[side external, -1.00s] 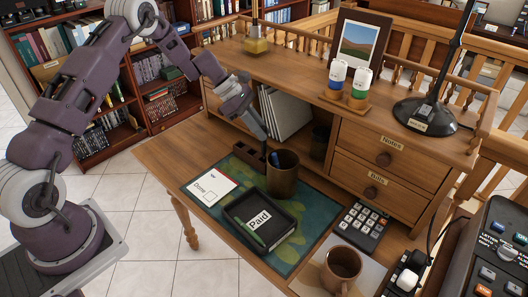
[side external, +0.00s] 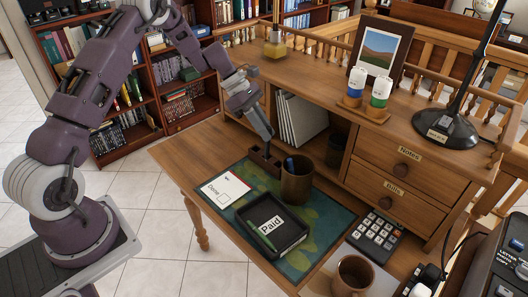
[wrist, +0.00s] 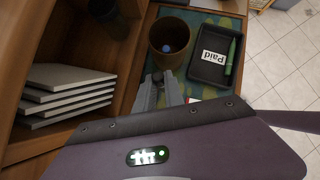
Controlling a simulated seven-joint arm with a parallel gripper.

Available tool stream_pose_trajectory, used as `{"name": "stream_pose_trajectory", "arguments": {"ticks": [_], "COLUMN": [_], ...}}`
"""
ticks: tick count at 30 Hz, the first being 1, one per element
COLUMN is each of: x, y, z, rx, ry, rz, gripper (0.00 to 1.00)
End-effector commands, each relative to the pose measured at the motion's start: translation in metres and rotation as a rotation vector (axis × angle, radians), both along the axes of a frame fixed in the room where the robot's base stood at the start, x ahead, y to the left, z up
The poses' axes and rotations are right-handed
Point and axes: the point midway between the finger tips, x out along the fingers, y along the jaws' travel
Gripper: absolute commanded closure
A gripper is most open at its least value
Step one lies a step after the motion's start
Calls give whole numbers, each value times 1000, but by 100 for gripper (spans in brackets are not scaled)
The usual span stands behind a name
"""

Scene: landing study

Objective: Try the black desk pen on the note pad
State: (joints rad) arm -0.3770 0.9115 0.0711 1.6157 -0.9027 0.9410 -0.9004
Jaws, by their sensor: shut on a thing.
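The brown cup (side external: 297,180) holds a blue-tipped pen, close beside my gripper. The black tray (side external: 298,238) holds a "Paid" card and a green pen. A mug (side external: 352,275) and calculator (side external: 377,232) stand at right. The shelf (side external: 330,92) overhangs behind.

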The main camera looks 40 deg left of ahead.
Motion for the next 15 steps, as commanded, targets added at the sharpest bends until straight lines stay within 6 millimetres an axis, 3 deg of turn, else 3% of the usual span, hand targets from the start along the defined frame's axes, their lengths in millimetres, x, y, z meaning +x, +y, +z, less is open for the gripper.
{"name": "stream_pose_trajectory", "arguments": {"ticks": [3,7,15], "x": [-36,-66,-74], "y": [13,22,23], "z": [-7,-11,-38], "rx": [-1,-5,-10], "ry": [84,154,173], "rz": [2,3,2], "gripper": [100,100,100]}}
